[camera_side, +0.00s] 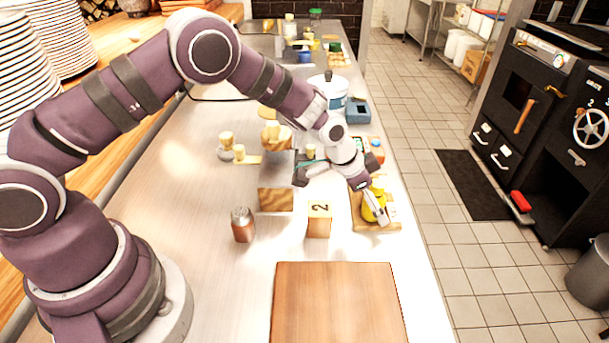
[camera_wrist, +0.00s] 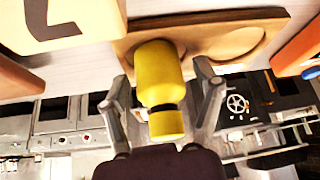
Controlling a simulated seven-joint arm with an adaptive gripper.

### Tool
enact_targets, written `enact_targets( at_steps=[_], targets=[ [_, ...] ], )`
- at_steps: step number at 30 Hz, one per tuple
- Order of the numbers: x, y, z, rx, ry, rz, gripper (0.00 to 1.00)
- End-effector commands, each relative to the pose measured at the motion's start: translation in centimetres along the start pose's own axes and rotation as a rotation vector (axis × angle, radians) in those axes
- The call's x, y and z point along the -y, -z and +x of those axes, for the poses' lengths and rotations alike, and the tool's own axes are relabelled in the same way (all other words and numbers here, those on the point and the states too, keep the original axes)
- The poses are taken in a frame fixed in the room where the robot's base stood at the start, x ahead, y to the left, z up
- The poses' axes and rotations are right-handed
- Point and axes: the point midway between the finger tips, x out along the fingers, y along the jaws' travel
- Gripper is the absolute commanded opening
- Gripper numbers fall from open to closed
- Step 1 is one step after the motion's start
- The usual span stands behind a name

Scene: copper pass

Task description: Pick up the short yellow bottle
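The short yellow bottle (camera_wrist: 158,80) has a rounded body, a black band at the neck and a yellow cap. It stands at a wooden holder (camera_wrist: 195,25) with round recesses, near the counter's right edge. In the side view the bottle (camera_side: 371,208) is partly hidden by my gripper (camera_side: 376,208). In the wrist view my gripper (camera_wrist: 164,100) has its two fingers spread on either side of the bottle. A gap shows between each finger and the bottle, most clearly on the right. The bottle's base is at the holder.
A wooden block marked 2 (camera_side: 319,221) stands just left of the holder. A metal-topped shaker (camera_side: 242,224) and a wooden board (camera_side: 338,305) are nearer. A blue-white pot (camera_side: 328,90) stands behind. The counter's right edge is close to the holder.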

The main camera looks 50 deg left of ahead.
Motion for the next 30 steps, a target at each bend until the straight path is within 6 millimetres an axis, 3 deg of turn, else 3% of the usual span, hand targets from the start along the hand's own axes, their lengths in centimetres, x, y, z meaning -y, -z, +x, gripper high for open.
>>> enact_targets(
  at_steps=[2,13,20,30],
  targets=[
    [0.0,0.0,0.0,0.000,0.000,0.000,0.51],
    [0.0,0.0,0.0,0.000,0.000,0.000,0.04],
    [0.0,0.2,-0.3,-0.001,0.001,0.000,0.04],
    [0.1,4.1,-7.1,-0.005,0.003,0.001,0.04]
  ],
)
